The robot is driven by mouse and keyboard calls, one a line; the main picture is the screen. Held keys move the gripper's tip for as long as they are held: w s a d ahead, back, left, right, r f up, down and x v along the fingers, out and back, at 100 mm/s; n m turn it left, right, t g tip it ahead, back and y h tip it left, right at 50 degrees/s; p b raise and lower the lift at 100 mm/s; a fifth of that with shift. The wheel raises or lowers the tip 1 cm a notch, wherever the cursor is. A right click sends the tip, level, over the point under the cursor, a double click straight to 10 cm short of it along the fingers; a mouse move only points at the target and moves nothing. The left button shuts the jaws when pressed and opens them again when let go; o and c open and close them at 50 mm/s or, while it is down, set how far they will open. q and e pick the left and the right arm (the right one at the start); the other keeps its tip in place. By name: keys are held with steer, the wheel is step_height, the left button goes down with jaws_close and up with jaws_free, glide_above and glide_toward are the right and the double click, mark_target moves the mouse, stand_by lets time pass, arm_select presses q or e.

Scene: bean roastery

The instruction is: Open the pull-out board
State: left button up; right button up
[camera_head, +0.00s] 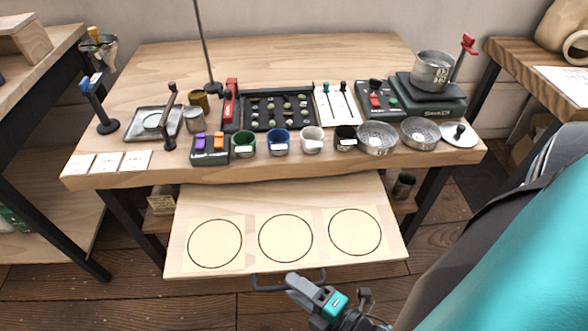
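The pull-out board (235,276) is light wood. It sticks out well from under the front edge of the roastery table, with three ringed circles on pale squares showing on top. A dark bar handle (265,289) is fixed to its front edge. My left gripper is not in view.
The wooden table (330,55) above holds a black bean tray (275,125), several cups, metal bowls (377,138) and a scale (432,93). The board's top is clear. Dark table legs (135,222) stand on both sides. Wooden floor is free in front.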

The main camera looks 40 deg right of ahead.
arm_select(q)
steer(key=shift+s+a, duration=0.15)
arm_select(e)
steer(key=v, duration=1.1)
steer(key=shift+s, duration=0.3)
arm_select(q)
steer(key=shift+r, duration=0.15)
arm_select(e)
steer(key=shift+d+r, duration=0.1)
